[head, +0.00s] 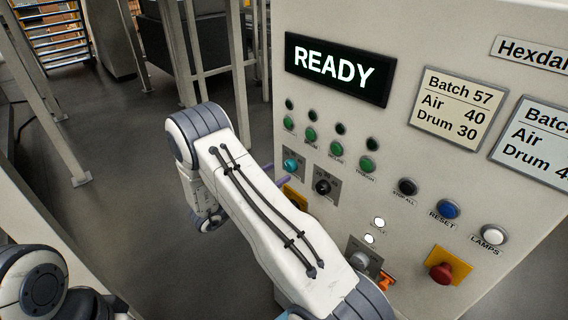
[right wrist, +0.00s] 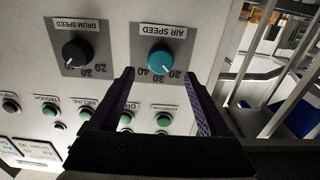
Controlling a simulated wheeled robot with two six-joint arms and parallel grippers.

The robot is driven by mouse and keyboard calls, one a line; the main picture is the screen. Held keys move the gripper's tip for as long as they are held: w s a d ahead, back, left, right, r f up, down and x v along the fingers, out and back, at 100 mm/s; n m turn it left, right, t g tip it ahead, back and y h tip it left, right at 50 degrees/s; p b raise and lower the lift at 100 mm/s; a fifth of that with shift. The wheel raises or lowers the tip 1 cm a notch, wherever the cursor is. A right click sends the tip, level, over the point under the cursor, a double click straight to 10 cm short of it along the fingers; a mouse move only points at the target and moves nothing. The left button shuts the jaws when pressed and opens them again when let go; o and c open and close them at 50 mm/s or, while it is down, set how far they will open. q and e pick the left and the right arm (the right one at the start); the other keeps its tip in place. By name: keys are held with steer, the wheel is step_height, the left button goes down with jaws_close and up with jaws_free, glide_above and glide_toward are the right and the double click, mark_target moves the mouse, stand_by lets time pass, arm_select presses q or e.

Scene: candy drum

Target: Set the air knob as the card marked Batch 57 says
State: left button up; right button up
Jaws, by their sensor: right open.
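The card marked Batch 57 (head: 459,108) reads Air 40, Drum 30. The air knob (right wrist: 160,62) is teal, under an AIR SPEED label that appears upside down in the right wrist view. Its scale shows 20, 30 and 40; its white pointer seems to lie near 20 to 30, but is too small to read surely. The knob also shows in the head view (head: 291,164). My right gripper (right wrist: 158,73) is open, its purple fingers either side of the knob's line, apart from it. In the head view only a purple finger (head: 284,181) shows beside my arm. My left gripper is out of view.
A black drum speed knob (right wrist: 77,52) sits beside the air knob. Green buttons (head: 310,135), a red stop button (head: 441,273) and a READY display (head: 338,68) are on the same panel. Another batch card (head: 536,146) is cut off at the right.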

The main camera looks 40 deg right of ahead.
mark_target(289, 169)
steer(key=d+p, duration=0.1)
steer(key=d, duration=0.3)
steer(key=shift+w+d, duration=0.1)
steer(key=shift+w, duration=0.05)
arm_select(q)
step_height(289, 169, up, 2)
